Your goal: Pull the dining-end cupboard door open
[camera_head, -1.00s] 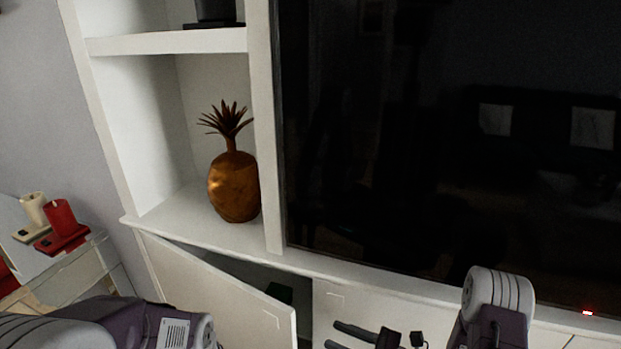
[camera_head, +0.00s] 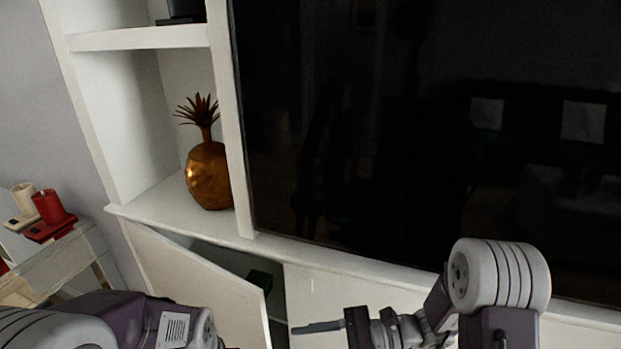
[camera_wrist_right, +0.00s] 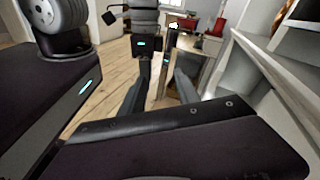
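The cupboard door (camera_head: 205,290) is a white panel under the shelf at lower left in the head view. It stands ajar, its right edge swung out from a dark gap. My right gripper (camera_head: 300,328) is just right of that edge, in front of the opening; one finger shows there. In the right wrist view its two fingers (camera_wrist_right: 160,92) are apart, with no object clearly held between them. Whether a finger touches the door cannot be told. My left arm crosses the bottom left of the head view; its fingers are not visible.
A golden pineapple ornament (camera_head: 208,178) stands on the shelf above. A large dark screen (camera_head: 420,140) fills the right. Red and cream candles stand on a glass-topped side table (camera_head: 60,262) at left. Floorboards (camera_wrist_right: 35,70) show in the wrist view.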

